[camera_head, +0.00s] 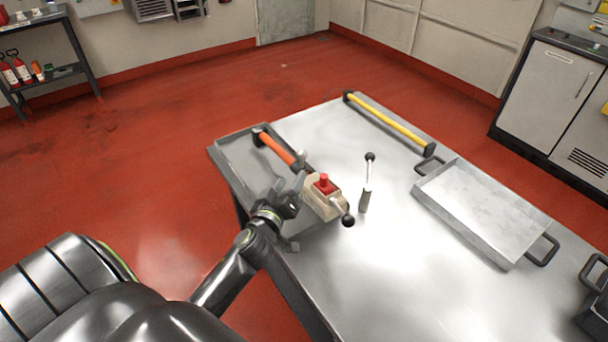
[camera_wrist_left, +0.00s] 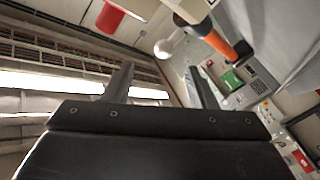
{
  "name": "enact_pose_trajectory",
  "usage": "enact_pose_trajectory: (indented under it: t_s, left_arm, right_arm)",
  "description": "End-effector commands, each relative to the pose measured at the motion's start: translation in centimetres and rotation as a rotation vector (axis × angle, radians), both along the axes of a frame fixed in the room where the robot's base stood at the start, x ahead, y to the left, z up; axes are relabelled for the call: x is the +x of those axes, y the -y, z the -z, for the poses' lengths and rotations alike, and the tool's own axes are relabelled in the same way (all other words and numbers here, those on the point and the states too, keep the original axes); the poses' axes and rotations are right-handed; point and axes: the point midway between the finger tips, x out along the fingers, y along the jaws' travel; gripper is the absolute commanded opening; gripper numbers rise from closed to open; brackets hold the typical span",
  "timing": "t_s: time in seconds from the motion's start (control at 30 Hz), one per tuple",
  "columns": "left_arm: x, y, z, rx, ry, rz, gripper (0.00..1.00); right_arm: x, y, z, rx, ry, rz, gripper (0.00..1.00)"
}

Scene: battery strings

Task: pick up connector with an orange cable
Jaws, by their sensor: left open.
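The connector with an orange cable (camera_head: 276,147) lies at the table's far left corner, over a shallow grey tray-like area. It is a straight orange bar with a dark far end; its near end is close to my left gripper. My left gripper (camera_head: 298,210) is open and empty at the table's left edge, just nearer than that end and left of the beige box. In the left wrist view, the two fingers (camera_wrist_left: 157,72) stand apart with nothing between them. The orange bar (camera_wrist_left: 219,43) shows up and to the right of them, apart from the fingers. My right gripper is not in view.
A beige box with a red button (camera_head: 323,187) and a black-knobbed lever (camera_head: 365,190) stand right of my left gripper. A yellow bar (camera_head: 390,123) lies at the back. A metal tray with handles (camera_head: 425,200) sits at the right. The table's near middle is clear.

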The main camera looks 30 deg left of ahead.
Motion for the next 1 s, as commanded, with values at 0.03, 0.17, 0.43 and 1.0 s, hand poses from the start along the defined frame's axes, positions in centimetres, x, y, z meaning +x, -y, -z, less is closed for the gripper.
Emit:
enact_pose_trajectory:
  t_s: [0.03, 0.17, 0.43, 1.0]
  left_arm:
    - [1.1, -0.2, -0.3, 0.001, 0.001, 0.000, 0.52]
    - [3.3, -0.8, -0.2, 0.001, 0.000, 0.000, 0.52]
    - [5.5, -1.4, 0.0, 0.001, -0.001, -0.002, 0.52]
    - [10.3, -3.1, 0.2, 0.000, -0.001, -0.001, 0.52]
  right_arm:
    - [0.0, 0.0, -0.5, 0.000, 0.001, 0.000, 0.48]
    - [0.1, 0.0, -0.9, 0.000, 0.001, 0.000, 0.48]
    - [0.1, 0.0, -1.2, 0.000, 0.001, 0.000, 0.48]
    - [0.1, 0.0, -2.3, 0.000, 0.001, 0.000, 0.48]
